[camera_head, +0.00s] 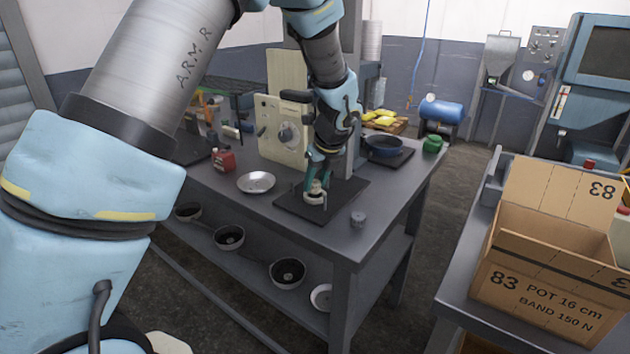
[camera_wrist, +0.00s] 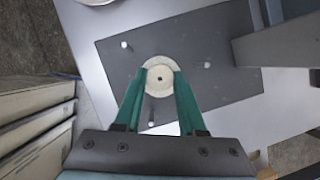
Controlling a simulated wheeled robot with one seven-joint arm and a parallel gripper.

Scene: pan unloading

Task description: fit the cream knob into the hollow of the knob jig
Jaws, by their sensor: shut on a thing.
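My gripper (camera_head: 317,180) is low over the dark plate (camera_head: 345,195) on the workbench. Its green fingers are shut on the cream knob (camera_wrist: 160,80), a round piece with a small dark hole in its middle. A pale ring, seemingly the knob jig (camera_head: 315,199), lies on the plate directly under the knob; its rim (camera_wrist: 157,60) shows beyond the knob in the wrist view. The knob looks roughly centred over the ring. The fingers and knob hide the hollow, so I cannot tell whether the knob is in it or just above.
Short pale pegs (camera_wrist: 124,44) stand on the plate around the ring. A silver dish (camera_head: 256,183) lies to the left, a small grey cylinder (camera_head: 358,219) at the front right. A cream panel machine (camera_head: 284,132) and a blue pan (camera_head: 383,146) stand behind.

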